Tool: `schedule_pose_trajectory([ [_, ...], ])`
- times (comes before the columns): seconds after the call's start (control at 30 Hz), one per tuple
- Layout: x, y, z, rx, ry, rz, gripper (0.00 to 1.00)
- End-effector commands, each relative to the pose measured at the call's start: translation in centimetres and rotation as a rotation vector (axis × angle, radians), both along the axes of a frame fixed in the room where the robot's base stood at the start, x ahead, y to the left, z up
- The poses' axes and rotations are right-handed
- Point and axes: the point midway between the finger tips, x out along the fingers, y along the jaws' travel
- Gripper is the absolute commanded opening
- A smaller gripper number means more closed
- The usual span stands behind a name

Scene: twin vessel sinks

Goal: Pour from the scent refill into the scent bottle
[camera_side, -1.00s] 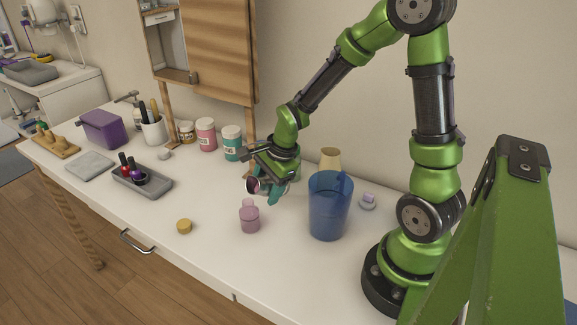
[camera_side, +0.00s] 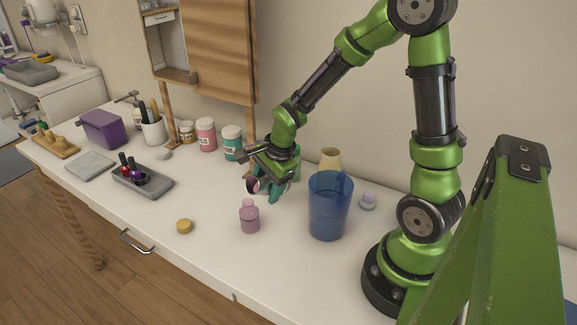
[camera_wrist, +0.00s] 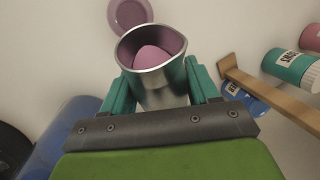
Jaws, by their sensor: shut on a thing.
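The scent refill (camera_wrist: 160,82) is a metallic cup with pink inside, seen close up in the wrist view. My gripper (camera_wrist: 165,75) is shut on it, with a teal finger on each side. In the side view, the refill's pink mouth (camera_side: 253,186) shows beside my gripper's teal fingers, which hide most of its body. The refill is tilted, its mouth toward the front left, above the counter. The scent bottle (camera_side: 249,217) is small, pink and upright, in front of and below my gripper. Its pink round form (camera_wrist: 128,14) shows beyond the refill's rim. I see no stream of liquid.
A blue tumbler (camera_side: 329,208) stands right of the scent bottle, with a beige vessel (camera_side: 330,158) behind it. A yellow lid (camera_side: 184,226) lies at the front left. A grey tray (camera_side: 150,184) with small bottles and several jars stand farther left. The front counter is mostly clear.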

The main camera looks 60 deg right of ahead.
Motion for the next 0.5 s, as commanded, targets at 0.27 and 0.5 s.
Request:
schedule_pose_trajectory([
  [0.27,0.06,-0.02,0.15,-0.017,0.0,0.0,0.23],
  [0.5,0.06,0.02,0.23,-0.031,0.003,0.002,0.23],
])
